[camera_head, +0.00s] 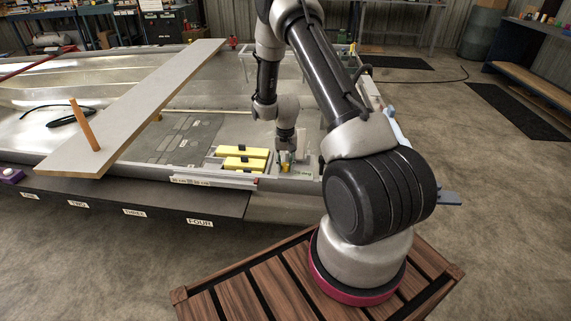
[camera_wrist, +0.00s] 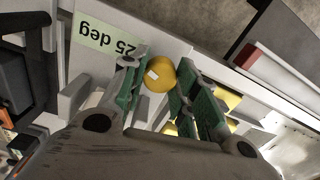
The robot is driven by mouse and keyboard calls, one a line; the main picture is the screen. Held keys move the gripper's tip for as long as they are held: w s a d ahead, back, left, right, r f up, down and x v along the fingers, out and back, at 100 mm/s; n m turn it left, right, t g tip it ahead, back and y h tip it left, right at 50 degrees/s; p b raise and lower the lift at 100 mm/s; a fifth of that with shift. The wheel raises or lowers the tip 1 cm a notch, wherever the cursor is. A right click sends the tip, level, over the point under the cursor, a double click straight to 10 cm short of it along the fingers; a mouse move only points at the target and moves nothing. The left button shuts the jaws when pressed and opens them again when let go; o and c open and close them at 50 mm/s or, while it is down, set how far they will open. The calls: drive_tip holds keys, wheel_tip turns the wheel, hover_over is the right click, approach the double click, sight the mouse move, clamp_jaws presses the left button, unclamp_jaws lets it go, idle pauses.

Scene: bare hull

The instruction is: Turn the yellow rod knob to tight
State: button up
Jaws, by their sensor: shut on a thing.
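The yellow rod knob (camera_wrist: 160,75) shows in the wrist view as a round yellow cap with a small pale mark on it. My gripper (camera_wrist: 155,70) has its green-padded fingers on both sides of the knob and is shut on it. A pale green label reading "25 deg" (camera_wrist: 108,40) lies upside down beside the left finger. In the head view my gripper (camera_head: 286,157) points down at the near corner of the hull, with a small bit of yellow at its tip. The lower part of the knob is hidden.
Yellow bars with black bands (camera_head: 243,163) lie just left of my gripper. A long plank (camera_head: 140,105) crosses the hull, with an orange-brown stick (camera_head: 84,125) on it. A dark ledge (camera_head: 150,200) with number labels runs along the near edge.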

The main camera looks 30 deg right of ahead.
sight(286, 164)
drive_tip(key=shift+m, duration=1.2)
drive_tip(key=o, duration=0.8)
drive_tip(key=shift+c, duration=0.2)
wheel_tip(286, 164, up, 12)
